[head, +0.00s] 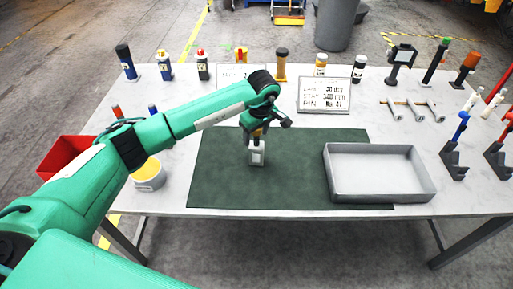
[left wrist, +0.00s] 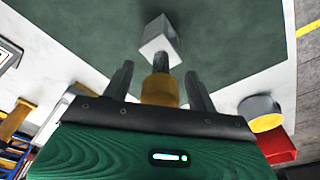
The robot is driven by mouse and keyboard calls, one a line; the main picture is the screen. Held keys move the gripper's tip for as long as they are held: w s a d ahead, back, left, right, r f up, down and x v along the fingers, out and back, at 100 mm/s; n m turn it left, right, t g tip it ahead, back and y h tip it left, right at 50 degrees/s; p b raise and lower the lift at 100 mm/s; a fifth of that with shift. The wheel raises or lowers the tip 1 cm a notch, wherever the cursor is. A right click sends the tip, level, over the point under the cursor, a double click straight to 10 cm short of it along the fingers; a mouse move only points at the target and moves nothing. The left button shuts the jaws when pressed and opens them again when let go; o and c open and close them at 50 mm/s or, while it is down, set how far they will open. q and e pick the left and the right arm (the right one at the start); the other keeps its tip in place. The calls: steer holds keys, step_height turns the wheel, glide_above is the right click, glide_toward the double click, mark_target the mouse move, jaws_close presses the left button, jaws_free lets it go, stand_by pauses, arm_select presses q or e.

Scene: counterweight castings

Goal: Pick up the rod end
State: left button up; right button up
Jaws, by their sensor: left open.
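The piece I take to be the rod end (head: 257,157) stands on the dark green mat (head: 215,180), left of the grey tray. It has a light grey block at its foot, a dark stem and a brass-yellow collar; in the left wrist view the block (left wrist: 160,40) shows beyond the fingers. My left gripper (head: 258,135) is above the block, at the upper part of the piece. In the left wrist view its two fingers (left wrist: 159,72) are apart, one on each side of the stem and collar. Contact is not visible. My right gripper is out of view.
A grey tray (head: 380,198) lies on the mat's right side. A sign (head: 324,96) and several upright handled tools line the back of the table. A red bin (head: 68,156) and a yellow-filled cup (head: 148,174) are at the left. Metal bolts (head: 413,105) lie at the right.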

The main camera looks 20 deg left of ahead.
arm_select(q)
steer(key=shift+f, duration=0.25)
jaws_close()
steer(key=shift+r, duration=0.1)
